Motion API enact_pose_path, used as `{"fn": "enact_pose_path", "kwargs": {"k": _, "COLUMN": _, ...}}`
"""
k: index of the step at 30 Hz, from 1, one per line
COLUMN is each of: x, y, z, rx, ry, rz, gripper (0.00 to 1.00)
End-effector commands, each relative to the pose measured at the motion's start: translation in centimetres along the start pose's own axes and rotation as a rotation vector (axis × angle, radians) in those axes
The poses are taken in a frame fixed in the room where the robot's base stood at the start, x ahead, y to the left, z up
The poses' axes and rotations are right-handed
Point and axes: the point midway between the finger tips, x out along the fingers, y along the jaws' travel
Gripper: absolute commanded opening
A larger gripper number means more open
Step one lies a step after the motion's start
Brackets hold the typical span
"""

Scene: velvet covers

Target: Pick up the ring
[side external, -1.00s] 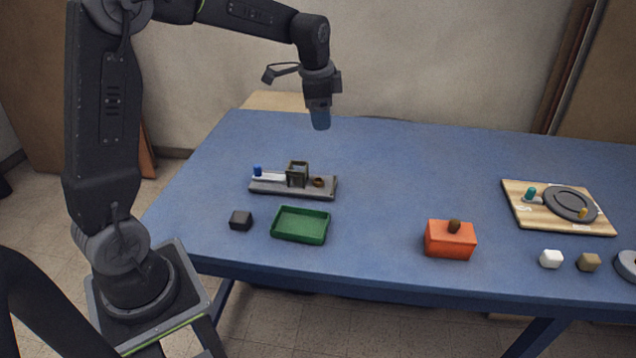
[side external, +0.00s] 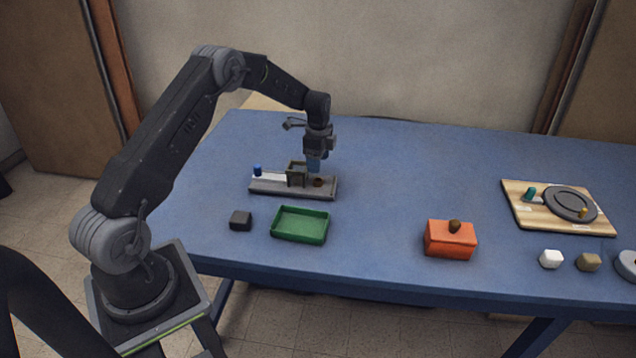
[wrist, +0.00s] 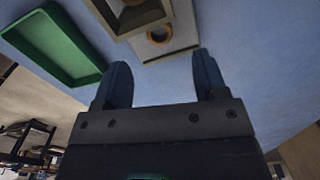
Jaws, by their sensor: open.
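The ring (side external: 318,182) is small and brown. It lies on the right end of a grey board (side external: 262,190), beside an upright olive frame (side external: 296,174). In the wrist view the ring (wrist: 159,34) shows as a tan circle with a dark middle, beyond the fingertips. My gripper (side external: 314,170) is just above the right end of the board, over the ring. In the wrist view my gripper (wrist: 163,72) has its two blue fingers apart with nothing between them.
A blue peg (side external: 257,170) and a white strip are on the board's left part. A green tray (side external: 300,226) and a dark block (side external: 241,220) stand in front. An orange box (side external: 450,240) with a brown knob is to the right. The table's middle is clear.

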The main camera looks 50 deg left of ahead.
Motion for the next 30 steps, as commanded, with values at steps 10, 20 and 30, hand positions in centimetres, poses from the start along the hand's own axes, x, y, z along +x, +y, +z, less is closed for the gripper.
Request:
{"fn": "enact_pose_path", "kwargs": {"k": 10, "x": 3.2, "y": 0.1, "z": 0.0, "rx": -0.001, "ry": 0.0, "rz": 0.003, "gripper": 0.66}}
{"fn": "enact_pose_path", "kwargs": {"k": 20, "x": 6.6, "y": 0.1, "z": 0.1, "rx": -0.001, "ry": 0.0, "rz": -0.001, "gripper": 0.66}}
{"fn": "enact_pose_path", "kwargs": {"k": 30, "x": 6.6, "y": 0.1, "z": 0.1, "rx": -0.001, "ry": 0.0, "rz": -0.001, "gripper": 0.52}}
